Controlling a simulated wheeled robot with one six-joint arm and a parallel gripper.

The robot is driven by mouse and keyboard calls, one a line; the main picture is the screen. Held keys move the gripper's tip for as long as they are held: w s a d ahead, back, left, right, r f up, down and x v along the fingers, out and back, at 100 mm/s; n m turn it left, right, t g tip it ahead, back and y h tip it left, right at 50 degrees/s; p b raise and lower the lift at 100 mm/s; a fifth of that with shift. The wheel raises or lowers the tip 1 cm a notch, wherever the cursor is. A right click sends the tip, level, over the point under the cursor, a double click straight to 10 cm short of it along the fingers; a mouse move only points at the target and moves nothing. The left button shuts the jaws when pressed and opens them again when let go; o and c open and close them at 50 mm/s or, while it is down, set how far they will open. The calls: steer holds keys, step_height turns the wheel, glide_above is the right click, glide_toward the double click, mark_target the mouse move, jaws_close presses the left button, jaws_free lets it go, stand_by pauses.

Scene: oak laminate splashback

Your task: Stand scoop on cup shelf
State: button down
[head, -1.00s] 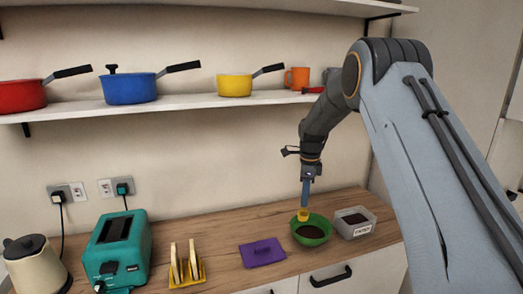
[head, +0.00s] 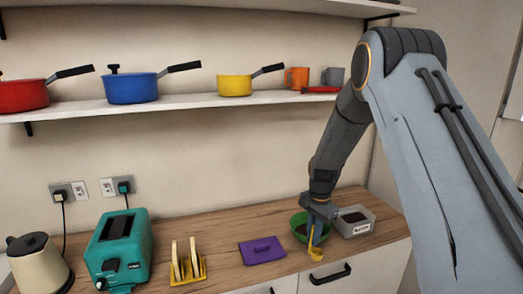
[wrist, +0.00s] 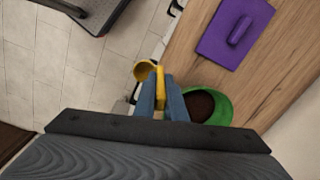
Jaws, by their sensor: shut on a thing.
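My gripper (head: 313,238) is shut on a yellow scoop (head: 316,254) in front of the green bowl, by the counter's front edge. The wrist view shows the scoop's handle between my fingers (wrist: 162,95) and its round cup (wrist: 145,69) to their left. The wall shelf (head: 190,103) holds an orange cup (head: 297,77) and a grey cup (head: 333,77) at its right end. A flat red thing (head: 320,90) lies in front of them. The green bowl (head: 297,224) holds dark grounds and is partly hidden by my gripper.
A purple lidlike slab (head: 262,251), a yellow rack (head: 188,264), a teal toaster (head: 118,250) and a kettle (head: 38,265) line the counter. Red, blue and yellow pans (head: 234,86) fill the shelf's left and middle.

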steer(key=s+d+f+n, duration=0.1)
steer(key=s+f+n, duration=0.35)
steer(key=s, duration=0.25)
steer(key=s+d+f+n, duration=0.1)
steer(key=s+f+n, duration=0.2)
steer(key=s+n, duration=0.4)
step_height(320, 180, down, 11)
steer(key=w+b, duration=0.2)
steer(key=b, duration=0.9)
steer(key=shift+w+r, duration=0.15)
steer(key=shift+m, duration=0.25)
